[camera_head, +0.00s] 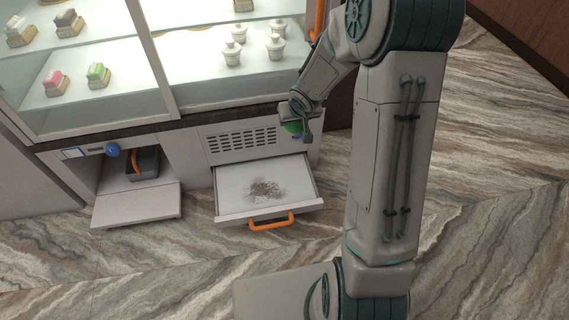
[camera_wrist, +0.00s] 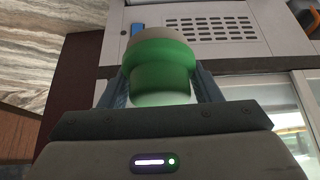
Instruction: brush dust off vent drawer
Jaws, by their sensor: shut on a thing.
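The vent drawer (camera_head: 235,199) is pulled out of the counter base, its orange handle (camera_head: 271,220) at the front. A grey-brown patch of dust (camera_head: 265,190) lies on its pale floor. The slotted vent panel (camera_head: 241,140) is just above it and also shows in the wrist view (camera_wrist: 209,27). My gripper (camera_head: 299,118) is shut on a green brush (camera_wrist: 158,72), which has a pale beige end in the wrist view. In the head view the brush (camera_head: 293,128) is a small green patch beside the vent's right end, above the drawer's back right corner, apart from the dust.
Left of the drawer is an open bay with a pale shelf (camera_head: 137,205), a dark box (camera_head: 143,163) and a blue knob (camera_head: 113,150). A glass case (camera_head: 120,75) above holds sweets and white pots. The marble-patterned floor (camera_head: 180,270) in front is clear.

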